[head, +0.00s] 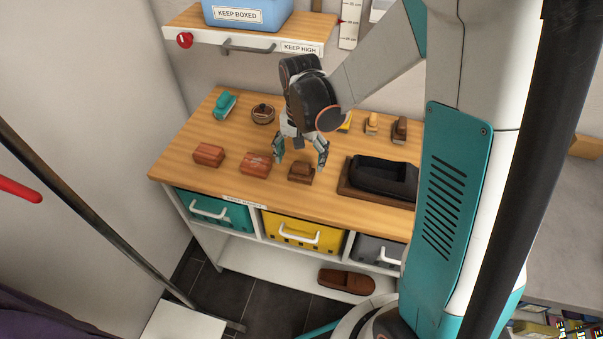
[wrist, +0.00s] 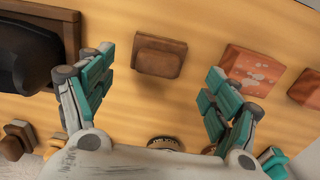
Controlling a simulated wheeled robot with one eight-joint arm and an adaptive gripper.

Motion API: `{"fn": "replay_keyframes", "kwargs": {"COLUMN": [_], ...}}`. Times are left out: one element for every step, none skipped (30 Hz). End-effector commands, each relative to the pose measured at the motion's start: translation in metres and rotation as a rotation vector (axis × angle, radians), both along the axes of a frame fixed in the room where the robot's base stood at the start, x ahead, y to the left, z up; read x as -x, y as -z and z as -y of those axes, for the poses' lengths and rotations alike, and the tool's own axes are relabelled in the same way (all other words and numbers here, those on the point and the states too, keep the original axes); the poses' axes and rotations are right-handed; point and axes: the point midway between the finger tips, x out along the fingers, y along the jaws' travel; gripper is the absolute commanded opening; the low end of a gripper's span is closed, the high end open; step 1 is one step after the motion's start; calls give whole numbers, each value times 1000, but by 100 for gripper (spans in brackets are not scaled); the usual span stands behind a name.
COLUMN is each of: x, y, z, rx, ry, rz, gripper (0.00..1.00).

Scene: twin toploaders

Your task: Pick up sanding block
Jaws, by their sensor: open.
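A brown stepped block (head: 300,172), possibly the sanding block, lies near the front of the wooden worktop; in the wrist view the block (wrist: 160,56) is ahead of the gap between my fingers. A reddish block with pale specks (head: 256,163) lies to its left, and in the wrist view this speckled block (wrist: 252,70) is beyond the right finger. A plainer reddish block (head: 208,154) is farther left. I cannot tell for sure which is the sanding block. My gripper (head: 300,158) is open and empty, pointing down above the worktop near the stepped block.
A black object on a brown base (head: 380,182) stands right of the stepped block. Behind are a teal item (head: 224,106), a round brown item (head: 263,113) and small tan and brown pieces (head: 372,123). A shelf (head: 255,42) overhangs the back. Bins sit below the worktop.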

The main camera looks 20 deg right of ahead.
Motion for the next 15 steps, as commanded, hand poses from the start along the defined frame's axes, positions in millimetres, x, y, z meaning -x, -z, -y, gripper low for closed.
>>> {"fn": "replay_keyframes", "kwargs": {"x": [1,1,2,3,3,3,3,3,3,3,3,3,3,3,3], "y": [9,14,20,25,29,35,39,41,44,45,45,44,44,44,44], "z": [1,1,1,2,2,2,2,2,2,1,1,1,1,1,2], "rx": [0,0,0,0,0,0,0,0,0,0,0,0,0,0,0], "ry": [0,0,0,0,0,0,0,0,0,0,0,0,0,0,0], "rz": [0,0,0,0,0,0,0,0,0,0,0,0,0,0,0], "gripper": [82,82,82,82,82,82,82,82,82,82,82,82,82,82,82]}}
